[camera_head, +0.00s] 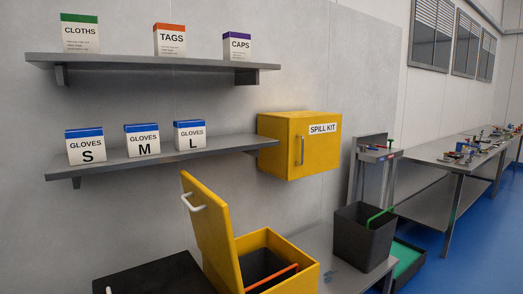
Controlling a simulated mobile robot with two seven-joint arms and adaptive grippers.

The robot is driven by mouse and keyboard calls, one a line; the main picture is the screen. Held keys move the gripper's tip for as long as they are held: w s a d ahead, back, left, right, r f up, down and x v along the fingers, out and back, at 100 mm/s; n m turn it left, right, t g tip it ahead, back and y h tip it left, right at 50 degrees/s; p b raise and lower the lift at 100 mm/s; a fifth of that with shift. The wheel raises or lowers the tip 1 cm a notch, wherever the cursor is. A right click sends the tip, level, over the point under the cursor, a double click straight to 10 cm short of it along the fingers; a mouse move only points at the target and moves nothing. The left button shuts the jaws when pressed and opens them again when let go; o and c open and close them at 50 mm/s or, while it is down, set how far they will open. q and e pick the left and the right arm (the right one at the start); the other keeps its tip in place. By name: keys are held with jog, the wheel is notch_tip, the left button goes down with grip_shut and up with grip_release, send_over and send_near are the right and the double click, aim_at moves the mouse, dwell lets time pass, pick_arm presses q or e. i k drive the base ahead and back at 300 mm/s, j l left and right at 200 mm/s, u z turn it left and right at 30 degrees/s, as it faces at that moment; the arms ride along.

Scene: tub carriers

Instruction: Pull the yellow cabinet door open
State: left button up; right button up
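The yellow cabinet (283,130) is fixed on the wall right of the lower shelf. Its door (318,152) faces right-forward, carries a "SPILL KIT" label and looks shut. A grey vertical bar handle (302,150) sits near the door's left edge. Neither of my grippers shows in the head view, so their state and distance from the handle are hidden.
Below stands a yellow box (296,257) with its lid (208,230) raised. A dark bin (364,236) stands on a grey bench to the right. The lower shelf (160,160) bears glove boxes and reaches close to the cabinet. Open air lies before the door.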

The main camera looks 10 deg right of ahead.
aim_at(313, 148)
jog(key=i+l+u, duration=0.2)
jog(key=l+u, duration=0.15)
jog(key=l, duration=0.2)
jog(key=i+l+u, duration=0.2)
jog(key=l, duration=0.15)
jog(key=l+u, duration=0.25)
jog(key=l, duration=0.65)
jog(key=i+l, duration=0.1)
jog(key=l, duration=0.65)
jog(key=i+l+u, duration=0.1)
jog(key=l, duration=0.6)
jog(key=i+l, duration=0.1)
jog(key=l, duration=0.65)
jog(key=l+u, duration=0.1)
jog(key=l, duration=0.65)
jog(key=i, duration=0.05)
